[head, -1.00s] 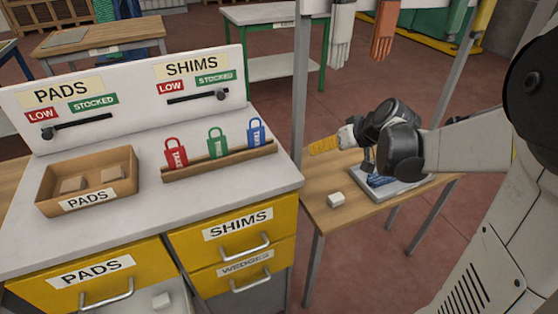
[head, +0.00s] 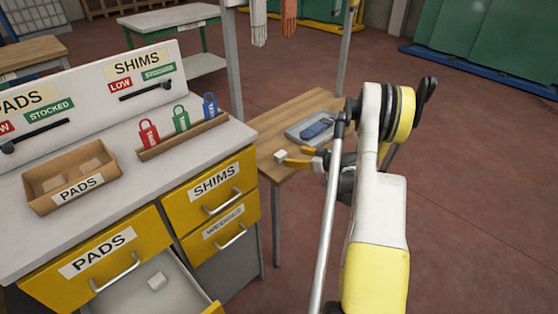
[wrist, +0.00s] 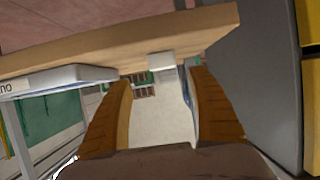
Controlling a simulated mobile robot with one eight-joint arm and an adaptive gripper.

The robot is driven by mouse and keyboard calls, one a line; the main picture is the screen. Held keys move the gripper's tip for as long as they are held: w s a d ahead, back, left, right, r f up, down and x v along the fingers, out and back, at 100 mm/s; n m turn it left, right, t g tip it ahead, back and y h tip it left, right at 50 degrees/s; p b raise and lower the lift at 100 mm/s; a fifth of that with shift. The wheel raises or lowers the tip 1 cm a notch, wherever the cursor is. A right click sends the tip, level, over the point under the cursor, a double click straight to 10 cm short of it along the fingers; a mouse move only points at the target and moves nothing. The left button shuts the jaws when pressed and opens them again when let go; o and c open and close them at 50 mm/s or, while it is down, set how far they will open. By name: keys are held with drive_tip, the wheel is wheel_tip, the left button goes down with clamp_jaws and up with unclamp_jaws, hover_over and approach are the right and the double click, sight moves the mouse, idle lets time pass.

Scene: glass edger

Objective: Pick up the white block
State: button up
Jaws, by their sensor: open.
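A small white block (head: 281,156) sits on the wooden side table (head: 262,127), near its left front edge. My gripper (head: 292,156) is low at the table's front, its orange fingers open and pointing left at the block. In the wrist view the block (wrist: 161,64) shows ahead of the two spread fingers, roughly centred in the gap. The fingers do not appear closed on it; whether either touches it I cannot tell.
A grey tray (head: 296,133) with a blue item (head: 318,128) lies on the side table, behind the block. The white cabinet (head: 205,152) stands left, with a pads bin (head: 108,187) and coloured tags on top. A metal post (head: 233,70) rises behind the table.

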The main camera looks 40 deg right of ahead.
sight(282, 154)
drive_tip(key=b+x, duration=0.1)
drive_tip(key=x, duration=0.2)
drive_tip(key=shift+w+f, duration=0.15)
drive_tip(key=shift+w, duration=0.1)
drive_tip(key=b+x, duration=0.1)
drive_tip(key=x, duration=0.2)
drive_tip(key=b+x, duration=0.1)
drive_tip(key=x, duration=0.1)
drive_tip(key=shift+a+b, duration=0.25)
drive_tip(key=shift+b, duration=0.05)
drive_tip(key=shift+s, duration=0.1)
drive_tip(key=c, duration=1.2)
